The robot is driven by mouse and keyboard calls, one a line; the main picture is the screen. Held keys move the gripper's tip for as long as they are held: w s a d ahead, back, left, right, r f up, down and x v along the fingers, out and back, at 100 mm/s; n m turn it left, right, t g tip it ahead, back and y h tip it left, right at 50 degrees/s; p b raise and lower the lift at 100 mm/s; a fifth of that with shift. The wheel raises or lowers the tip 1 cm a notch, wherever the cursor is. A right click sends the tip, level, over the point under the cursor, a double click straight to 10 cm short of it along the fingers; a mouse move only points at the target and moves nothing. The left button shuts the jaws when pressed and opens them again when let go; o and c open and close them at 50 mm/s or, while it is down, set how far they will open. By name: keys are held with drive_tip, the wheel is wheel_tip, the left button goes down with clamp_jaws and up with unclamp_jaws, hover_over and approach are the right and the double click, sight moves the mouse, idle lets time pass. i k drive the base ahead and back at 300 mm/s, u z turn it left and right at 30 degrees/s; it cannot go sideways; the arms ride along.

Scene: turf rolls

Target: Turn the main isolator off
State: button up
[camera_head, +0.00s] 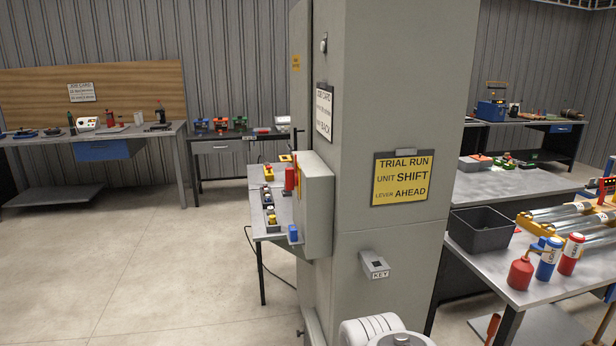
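A grey box (316,206) is fixed to the left side of a tall grey-green column or cabinet (405,90). I see this box nearly edge-on, and its front faces left. A red part (290,178) and a blue part (293,234) show at its left edge. I cannot read any isolator label, and I cannot tell whether this box is the main isolator or which way a switch stands. My gripper is not in view; a white rounded part of my own arm shows at the bottom centre.
A yellow sign (401,179) reads "TRIAL RUN UNIT SHIFT LEVER AHEAD". Below it is a small box marked KEY (374,265). A bench (540,290) with bottles and a dark bin (481,231) stands right. Open floor (150,260) lies left, with a cable near the middle bench.

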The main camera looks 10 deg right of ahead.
sight(291, 177)
drive_tip(key=u, duration=1.05)
drive_tip(key=i, duration=3.05)
drive_tip(key=u, duration=2.1)
drive_tip(key=i, duration=0.8)
drive_tip(key=z, duration=2.9)
